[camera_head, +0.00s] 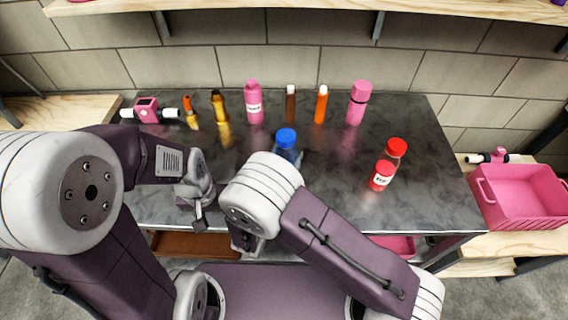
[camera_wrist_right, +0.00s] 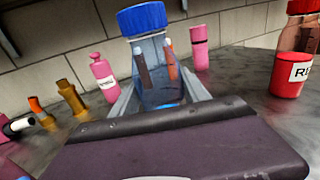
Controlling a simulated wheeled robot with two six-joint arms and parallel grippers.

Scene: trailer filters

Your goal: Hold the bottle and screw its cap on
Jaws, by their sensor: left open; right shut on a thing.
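A clear bottle (camera_wrist_right: 160,88) with a ribbed blue cap (camera_wrist_right: 142,18) stands upright between the fingers of my right gripper (camera_wrist_right: 158,98), which is shut on its body. The blue cap sits on the bottle's mouth; I cannot tell how tightly. In the head view the blue cap (camera_head: 286,138) and part of the bottle (camera_head: 289,154) show just beyond my right arm, which hides the bottle's lower part. My left gripper (camera_head: 199,206) is open and empty, near the front of the table, to the left of the bottle and apart from it.
On the dark table (camera_head: 330,205) several bottles line the back, including a pink labelled bottle (camera_head: 254,102) and a pink flask (camera_head: 359,102). A pink bin (camera_head: 520,198) is beyond the right edge.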

